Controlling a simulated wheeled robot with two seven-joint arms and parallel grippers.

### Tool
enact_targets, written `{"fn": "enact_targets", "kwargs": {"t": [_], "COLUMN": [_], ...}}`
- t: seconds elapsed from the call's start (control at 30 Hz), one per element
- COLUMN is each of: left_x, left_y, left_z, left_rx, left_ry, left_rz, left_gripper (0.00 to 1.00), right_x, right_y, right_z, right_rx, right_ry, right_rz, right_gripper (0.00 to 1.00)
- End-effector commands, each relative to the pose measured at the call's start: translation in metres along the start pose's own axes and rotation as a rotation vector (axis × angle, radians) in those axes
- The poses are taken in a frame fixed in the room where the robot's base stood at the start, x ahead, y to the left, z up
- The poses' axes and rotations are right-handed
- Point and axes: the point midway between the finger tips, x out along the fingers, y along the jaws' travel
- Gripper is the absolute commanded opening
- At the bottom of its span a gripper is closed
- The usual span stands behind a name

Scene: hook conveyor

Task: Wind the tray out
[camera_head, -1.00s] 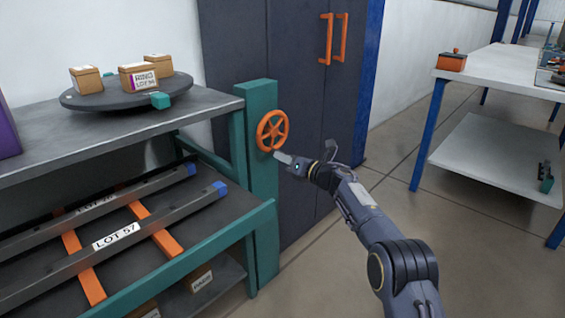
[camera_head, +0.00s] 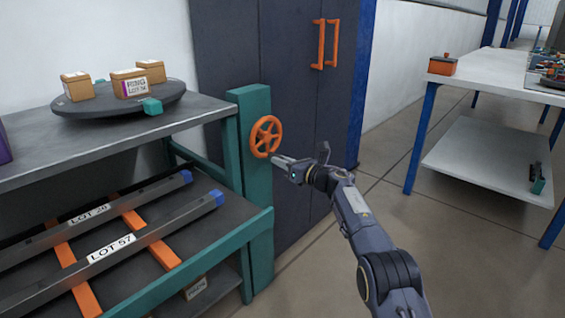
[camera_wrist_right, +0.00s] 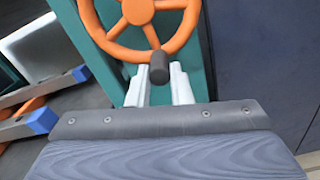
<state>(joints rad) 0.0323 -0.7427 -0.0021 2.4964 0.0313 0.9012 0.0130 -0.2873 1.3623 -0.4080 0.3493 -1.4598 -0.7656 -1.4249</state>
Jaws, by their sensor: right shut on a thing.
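An orange handwheel (camera_head: 266,137) is mounted on a teal post (camera_head: 257,200). It shows large in the wrist view (camera_wrist_right: 140,12), with a dark knob (camera_wrist_right: 159,67) at its lower rim. My right gripper (camera_head: 275,159) reaches in from the right at the wheel's lower edge. In the wrist view its pale fingers (camera_wrist_right: 159,88) are shut on the knob. Left of the post, a dark lower deck with a teal front rail (camera_head: 205,258) carries orange cross strips and grey bars (camera_head: 130,238) with blue ends. I cannot tell which part is the tray. My left gripper is out of view.
Above the deck, a grey shelf (camera_head: 195,112) holds a round dark turntable (camera_head: 95,108) with small boxes (camera_head: 128,84). A dark cabinet (camera_head: 290,75) with orange handles stands behind the wheel. A white table (camera_head: 500,75) stands at the right. Floor is clear between them.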

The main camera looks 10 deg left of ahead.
Motion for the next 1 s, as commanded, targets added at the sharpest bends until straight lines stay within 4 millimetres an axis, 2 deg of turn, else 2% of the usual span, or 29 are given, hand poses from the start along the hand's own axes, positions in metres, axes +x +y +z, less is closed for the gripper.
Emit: {"fn": "enact_targets", "kwargs": {"t": [0.07, 0.1, 0.23, 0.67, 0.87, 1.0], "left_x": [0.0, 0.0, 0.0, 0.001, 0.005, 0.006], "left_y": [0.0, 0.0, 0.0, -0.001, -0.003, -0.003], "left_z": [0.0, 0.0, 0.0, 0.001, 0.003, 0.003], "left_rx": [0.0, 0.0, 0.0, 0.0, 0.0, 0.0], "left_ry": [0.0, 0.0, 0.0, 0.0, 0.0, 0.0], "left_rz": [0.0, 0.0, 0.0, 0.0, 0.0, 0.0], "left_gripper": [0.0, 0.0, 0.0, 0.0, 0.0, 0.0], "right_x": [-0.001, -0.001, 0.0, -0.005, -0.024, -0.044], "right_y": [-0.001, -0.001, -0.001, -0.001, -0.001, -0.001], "right_z": [0.001, 0.001, 0.001, 0.001, 0.001, 0.002], "right_rx": [0.002, 0.002, 0.002, 0.003, 0.005, 0.005], "right_ry": [-0.002, -0.002, -0.002, -0.001, -0.001, -0.001], "right_rz": [-0.003, -0.003, -0.002, -0.003, -0.002, -0.003], "right_gripper": [0.0, 0.23, 0.4, 0.41, 0.41, 0.41]}}
